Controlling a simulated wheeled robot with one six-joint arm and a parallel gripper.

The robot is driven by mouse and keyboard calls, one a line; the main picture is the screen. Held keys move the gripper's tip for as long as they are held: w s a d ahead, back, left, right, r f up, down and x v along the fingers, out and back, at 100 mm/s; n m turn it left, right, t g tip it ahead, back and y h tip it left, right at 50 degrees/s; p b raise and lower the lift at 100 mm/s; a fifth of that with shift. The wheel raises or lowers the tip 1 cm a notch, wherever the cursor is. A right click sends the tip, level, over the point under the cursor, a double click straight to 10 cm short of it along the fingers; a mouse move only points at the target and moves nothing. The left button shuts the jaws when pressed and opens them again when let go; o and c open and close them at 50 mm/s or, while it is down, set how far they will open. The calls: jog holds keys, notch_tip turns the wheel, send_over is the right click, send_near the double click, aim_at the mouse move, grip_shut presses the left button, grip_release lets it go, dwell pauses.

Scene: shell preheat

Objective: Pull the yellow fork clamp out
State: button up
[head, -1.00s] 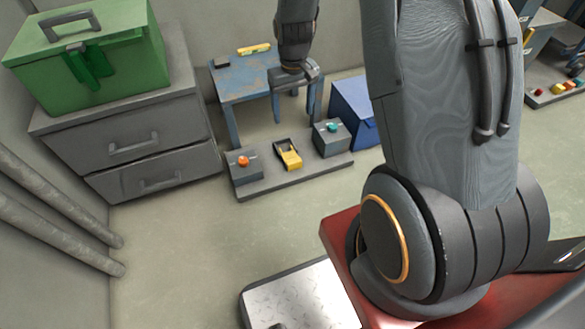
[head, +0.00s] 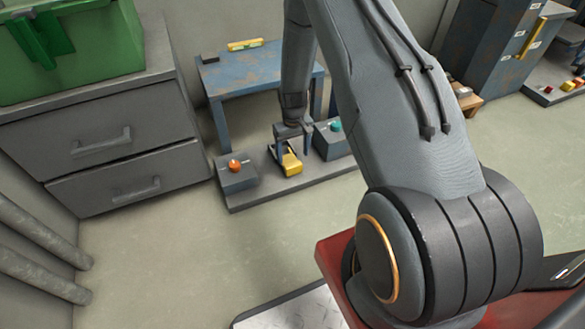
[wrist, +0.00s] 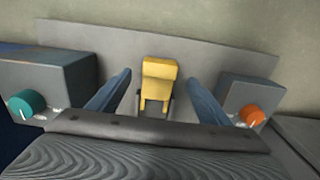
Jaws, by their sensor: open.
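The yellow fork clamp (head: 291,164) sits in a dark holder on a low grey board (head: 272,193), between two grey boxes. In the wrist view the yellow clamp (wrist: 158,80) lies between my two fingers, with visible space on both sides. My gripper (head: 291,150) is open above and around the clamp; I cannot tell how deep the fingertips reach. In the wrist view my gripper (wrist: 157,92) shows both bluish fingers spread apart. The lower end of the clamp goes into the dark holder and is partly hidden.
A grey box with an orange knob (head: 234,166) stands left of the clamp. A box with a teal knob (head: 336,127) stands close on the right. A blue table (head: 245,72) is behind, and grey drawers (head: 110,140) are at left. The floor in front is clear.

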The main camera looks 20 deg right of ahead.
aim_at(293, 164)
notch_tip(293, 164, down, 7)
jog(key=b, duration=0.3)
jog(key=shift+f, duration=0.15)
jog(key=shift+c, duration=0.2)
